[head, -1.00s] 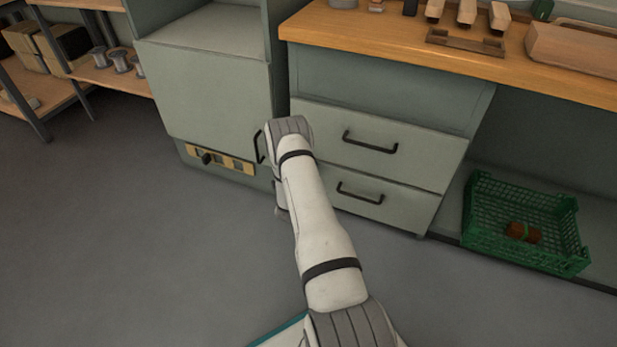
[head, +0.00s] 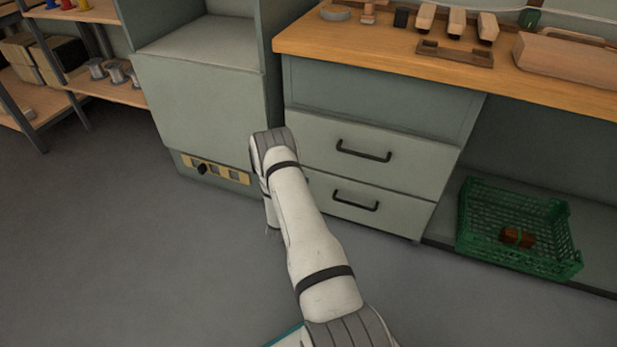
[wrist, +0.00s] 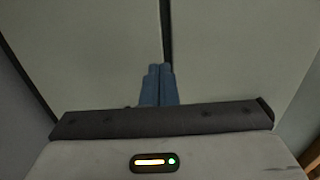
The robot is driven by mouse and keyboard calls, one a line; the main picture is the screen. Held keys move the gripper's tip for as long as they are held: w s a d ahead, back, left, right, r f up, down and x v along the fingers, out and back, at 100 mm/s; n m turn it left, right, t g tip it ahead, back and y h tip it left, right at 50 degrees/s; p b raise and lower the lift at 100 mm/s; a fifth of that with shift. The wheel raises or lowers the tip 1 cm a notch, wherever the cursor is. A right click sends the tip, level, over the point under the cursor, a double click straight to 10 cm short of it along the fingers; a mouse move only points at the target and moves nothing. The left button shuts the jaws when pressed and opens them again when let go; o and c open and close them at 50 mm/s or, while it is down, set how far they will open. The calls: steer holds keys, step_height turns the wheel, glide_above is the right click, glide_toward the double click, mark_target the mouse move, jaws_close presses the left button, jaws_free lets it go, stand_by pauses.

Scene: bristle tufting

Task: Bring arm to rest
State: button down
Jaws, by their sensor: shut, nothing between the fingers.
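My gripper (wrist: 159,72) shows in the wrist view with its two blue fingers together and nothing between them. Beyond the fingers are pale grey-green panels with a dark vertical gap. In the head view my arm reaches forward, bent at the elbow, in front of the grey-green cabinet (head: 205,105) and the drawer unit (head: 365,190). The gripper itself is mostly hidden behind my arm there. I cannot tell how far the fingers are from the panels.
Two shut drawers with black handles sit under the wooden bench top (head: 400,55). A green crate (head: 480,225) with a small brown bundle (head: 517,237) stands at the right. Shelves (head: 110,85) with spools stand at the left. The grey floor (head: 130,250) at the left is clear.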

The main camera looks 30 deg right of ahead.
steer(key=p+v, duration=0.3)
steer(key=v, duration=0.6)
steer(key=s+d+r+m+g+p, duration=0.1)
steer(key=s+r+m+g+p, duration=0.25)
steer(key=r+m, duration=0.65)
steer(key=s+r+m+g+p, duration=0.2)
steer(key=r+m+g+p, duration=0.25)
steer(key=r, duration=1.15)
steer(key=s+d+r+m+g+p, duration=0.1)
steer(key=s+r+m+g+p, duration=0.35)
steer(key=r, duration=0.85)
steer(key=s+a+r+m+t+y+p, duration=0.1)
steer(key=s+a+r+m+y+p, duration=0.4)
steer(key=r, duration=0.6)
steer(key=s+a+r+m+t+y+p, duration=0.2)
steer(key=s+a+r+m+y+p, duration=0.2)
steer(key=a+r+m, duration=0.6)
steer(key=s+a+r+m+t+y+p, duration=0.1)
steer(key=s+a+r+m+y+p, duration=0.4)
steer(key=r, duration=0.7)
steer(key=s+a+m+p, duration=0.2)
steer(key=s+m+p, duration=0.1)
steer(key=m+p, duration=0.1)
steer(key=shift+a+r+y+p, duration=0.15)
steer(key=shift+r+y+p, duration=0.1)
steer(key=shift+y+p, duration=0.1)
steer(key=shift+t, duration=0.25)
